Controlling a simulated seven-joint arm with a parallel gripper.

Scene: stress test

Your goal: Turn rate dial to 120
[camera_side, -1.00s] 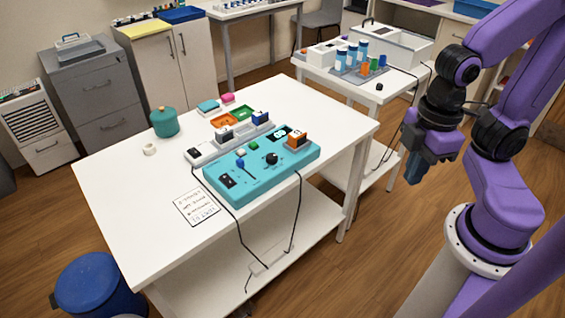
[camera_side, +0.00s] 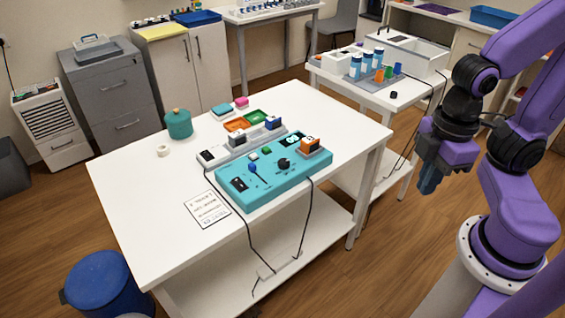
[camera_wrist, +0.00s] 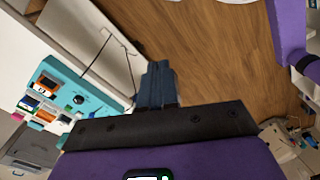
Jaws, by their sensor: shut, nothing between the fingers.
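The teal control box (camera_side: 262,190) lies on the white table. Its black round dial (camera_side: 284,164) is on the top face, right of a blue-knobbed lever (camera_side: 252,168). A small display (camera_side: 292,140) is near the back edge; its reading is too small to tell. The box also shows at the left of the wrist view (camera_wrist: 92,92), with the dial (camera_wrist: 79,100) on it. My gripper (camera_side: 428,190) is shut and empty, pointing down beyond the table's right edge, well apart from the box. Its closed fingers show in the wrist view (camera_wrist: 157,72).
A paper note (camera_side: 207,209) lies left of the box. A grey strip unit (camera_side: 238,146) and small coloured trays (camera_side: 236,125) stand behind it. A green jar (camera_side: 178,124) is at the back left. Black cables (camera_side: 310,215) hang off the front. A side table (camera_side: 385,97) holds tubes.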

